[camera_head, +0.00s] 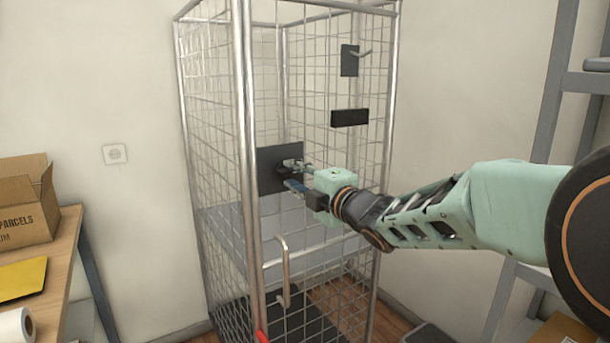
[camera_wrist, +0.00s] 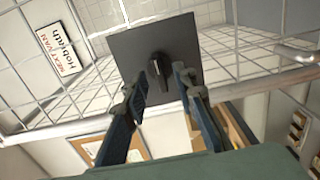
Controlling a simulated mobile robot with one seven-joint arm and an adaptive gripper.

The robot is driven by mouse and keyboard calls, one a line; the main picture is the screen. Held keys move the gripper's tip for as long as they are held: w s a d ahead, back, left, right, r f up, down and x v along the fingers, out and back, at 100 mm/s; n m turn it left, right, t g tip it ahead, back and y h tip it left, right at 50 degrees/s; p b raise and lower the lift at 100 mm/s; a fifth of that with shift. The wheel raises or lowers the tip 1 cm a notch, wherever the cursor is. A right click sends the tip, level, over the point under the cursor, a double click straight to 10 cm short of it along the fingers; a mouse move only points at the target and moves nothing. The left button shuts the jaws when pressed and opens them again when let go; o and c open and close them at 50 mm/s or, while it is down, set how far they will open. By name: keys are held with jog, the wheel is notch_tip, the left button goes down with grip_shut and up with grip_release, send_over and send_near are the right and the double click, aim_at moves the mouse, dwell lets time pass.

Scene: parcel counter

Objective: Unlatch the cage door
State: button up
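The cage (camera_head: 246,120) is a tall wire-mesh box with silvery tube posts. A dark square plate (camera_head: 268,178) is fixed on its front mesh, and the plate also shows in the wrist view (camera_wrist: 130,45). A black turn knob (camera_wrist: 159,72) with a long grip sits at the plate's middle. My gripper (camera_head: 293,175) is at the plate, its fingers spread. In the wrist view my gripper (camera_wrist: 165,80) has one fingertip on each side of the knob, with gaps visible. In the head view my fingers mostly hide the knob.
A bent tube handle (camera_head: 283,265) hangs on the mesh below my gripper. A black plate (camera_head: 350,60) and a black bar (camera_head: 349,117) are higher up. A table with a carton (camera_head: 25,205) stands left; grey shelving (camera_head: 553,90) stands right. A sign (camera_wrist: 57,48) shows in the wrist view.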

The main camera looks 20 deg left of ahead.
jog(key=shift+x, duration=0.8)
grip_shut()
